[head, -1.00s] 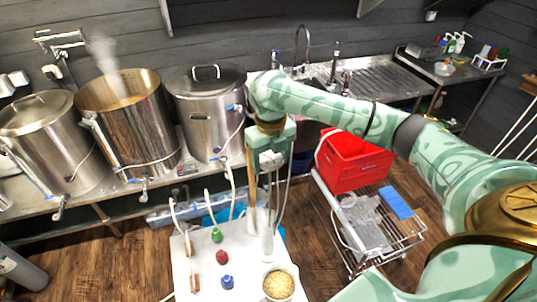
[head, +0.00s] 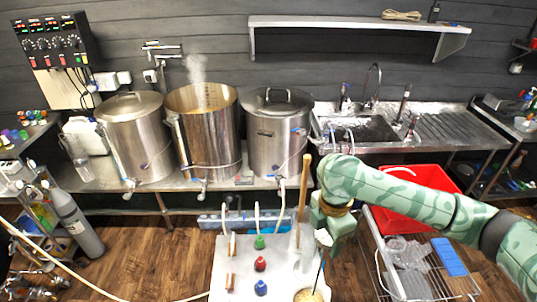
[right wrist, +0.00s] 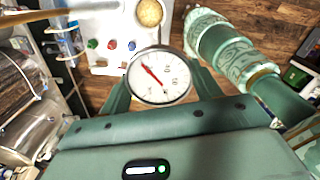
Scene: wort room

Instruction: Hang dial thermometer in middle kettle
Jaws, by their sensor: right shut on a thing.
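The middle kettle (head: 207,135) is a tall steel pot with its top open and steam rising from it. It stands on the steel bench between two lidded kettles. My right gripper (head: 323,236) is shut on the dial thermometer (head: 322,238), over the right side of the white cart top and well right of and below the kettle. The thermometer's thin probe hangs downward. In the right wrist view the round white dial (right wrist: 159,76) with a red needle faces the camera between my right fingers. My left gripper is out of view.
The left kettle (head: 135,138) and right kettle (head: 277,133) wear lids. A red crate (head: 405,222) sits on a wire cart at right.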

